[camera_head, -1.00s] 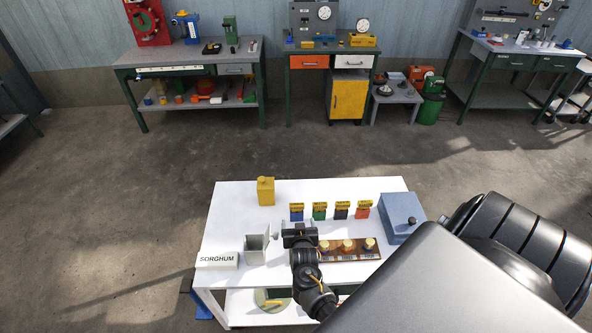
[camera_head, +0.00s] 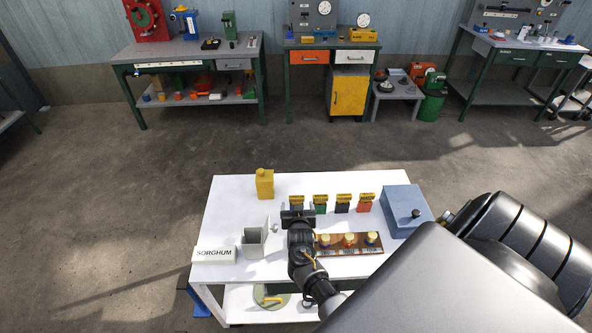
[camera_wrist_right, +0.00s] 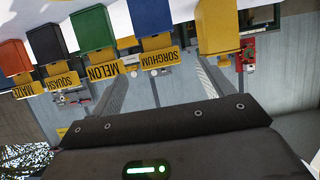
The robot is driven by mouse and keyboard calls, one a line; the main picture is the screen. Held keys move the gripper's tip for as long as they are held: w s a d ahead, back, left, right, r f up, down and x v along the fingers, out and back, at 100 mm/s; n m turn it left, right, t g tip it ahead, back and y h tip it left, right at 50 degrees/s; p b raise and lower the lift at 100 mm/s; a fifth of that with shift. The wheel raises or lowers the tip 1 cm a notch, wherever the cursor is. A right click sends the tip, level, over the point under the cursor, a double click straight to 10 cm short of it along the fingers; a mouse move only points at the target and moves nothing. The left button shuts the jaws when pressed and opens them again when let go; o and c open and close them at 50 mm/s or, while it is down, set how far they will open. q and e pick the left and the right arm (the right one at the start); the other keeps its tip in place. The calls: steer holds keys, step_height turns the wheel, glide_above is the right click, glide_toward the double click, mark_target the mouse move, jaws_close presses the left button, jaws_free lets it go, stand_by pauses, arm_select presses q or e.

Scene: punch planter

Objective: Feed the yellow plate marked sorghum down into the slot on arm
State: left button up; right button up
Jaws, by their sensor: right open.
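The yellow plate marked sorghum (camera_wrist_right: 160,58) stands in the blue holder (camera_wrist_right: 140,20), at the end of a row, in the right wrist view. My right gripper (camera_wrist_right: 160,85) is open, its two fingers pointing toward that plate with a gap between them and the plate roughly between their tips. In the head view my right gripper (camera_head: 298,214) is just in front of the blue holder and hides part of it. A grey open-topped box (camera_head: 254,243) with an upright side piece and a knob stands left of the gripper. I cannot make out the slot. My left gripper is not in view.
Melon (camera_wrist_right: 103,70), squash (camera_wrist_right: 62,80) and maize (camera_wrist_right: 28,89) plates stand beside it.

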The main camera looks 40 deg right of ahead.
mark_target(297, 200)
steer(key=b+x, duration=0.4)
steer(key=shift+f, duration=0.35)
steer(key=shift+w+d, duration=0.2)
steer(key=shift+w, duration=0.15)
steer(key=shift+r, duration=0.15)
steer(key=c, duration=1.1)
steer(key=shift+o, duration=0.2)
